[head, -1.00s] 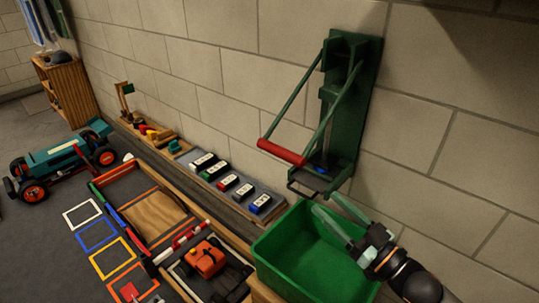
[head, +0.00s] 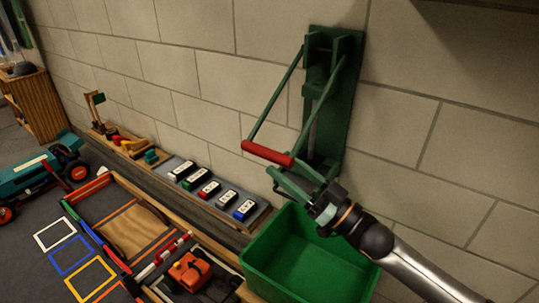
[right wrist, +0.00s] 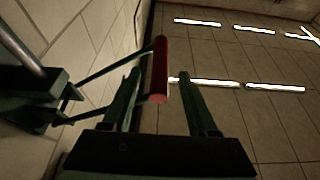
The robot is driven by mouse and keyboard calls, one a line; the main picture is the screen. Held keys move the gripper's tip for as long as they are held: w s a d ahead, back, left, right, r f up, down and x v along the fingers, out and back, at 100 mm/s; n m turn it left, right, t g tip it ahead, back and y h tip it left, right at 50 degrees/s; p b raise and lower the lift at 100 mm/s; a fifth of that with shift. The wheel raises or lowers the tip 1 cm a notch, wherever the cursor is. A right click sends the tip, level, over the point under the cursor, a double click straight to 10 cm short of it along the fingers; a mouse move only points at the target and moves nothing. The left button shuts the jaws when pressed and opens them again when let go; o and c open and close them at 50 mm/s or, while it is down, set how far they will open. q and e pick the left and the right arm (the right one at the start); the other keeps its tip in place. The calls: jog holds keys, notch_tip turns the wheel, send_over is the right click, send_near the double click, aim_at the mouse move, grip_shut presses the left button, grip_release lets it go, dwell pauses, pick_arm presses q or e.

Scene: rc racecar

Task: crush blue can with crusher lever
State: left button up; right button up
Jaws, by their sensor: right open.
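The green can crusher (head: 347,95) is fixed to the wall. Its lever has two green side arms and a red bar handle (head: 267,153), which stands out to the front left. My right gripper (head: 284,174) is open just below the handle's right end, in front of the crusher's base. In the right wrist view the red handle (right wrist: 160,65) appears between the two open fingers, with gaps on both sides; I cannot tell whether it lies within their reach. The blue can cannot be made out; the gripper covers the crusher's base. My left gripper is not in view.
A green bin (head: 300,255) stands open under the crusher and my right wrist. A tray (head: 262,212) with several coloured blocks lies along the wall to the left.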

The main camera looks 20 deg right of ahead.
aim_at(270, 156)
jog(key=x, duration=0.3)
jog(key=shift+w+a, duration=0.15)
jog(key=shift+w, duration=0.05)
jog(key=shift+w+a+r, duration=0.2)
jog(key=shift+w+a, duration=0.1)
jog(key=shift+w, duration=0.05)
pick_arm(q)
jog(key=shift+w+r+t, duration=0.15)
jog(key=shift+r+t, duration=0.15)
jog(key=shift+r, duration=0.6)
pick_arm(e)
jog(key=shift+w, duration=0.1)
pick_arm(q)
jog(key=shift+f, duration=0.25)
pick_arm(e)
grip_shut()
